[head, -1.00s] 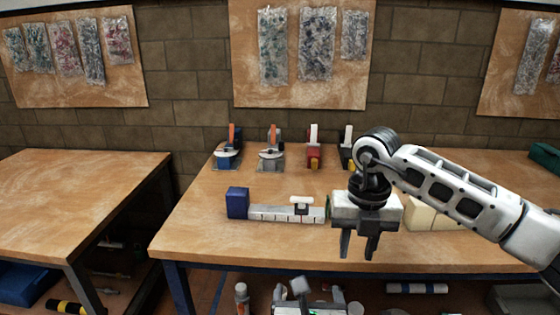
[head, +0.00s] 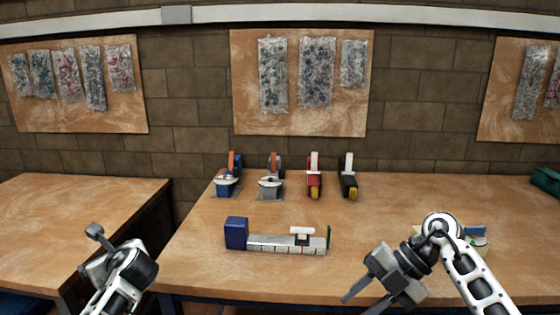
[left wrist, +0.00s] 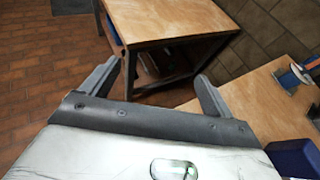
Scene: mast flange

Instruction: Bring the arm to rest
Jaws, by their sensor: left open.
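My right gripper (head: 362,303) hangs over the front right part of the workbench in the head view, tilted down and to the left. Its two fingers are apart with nothing between them. My left gripper (head: 95,252) is at the lower left of the head view, in front of the gap between the two tables. In the left wrist view the left gripper (left wrist: 156,68) is open and empty, its fingers spread wide. Both grippers are clear of the objects on the bench.
The workbench (head: 210,260) holds a grey fixture with a blue block (head: 236,233). A row of clamp-like tools (head: 271,179) stands at the back. A light object with a blue part (head: 475,232) lies partly behind my right arm. The left table (head: 70,205) is bare.

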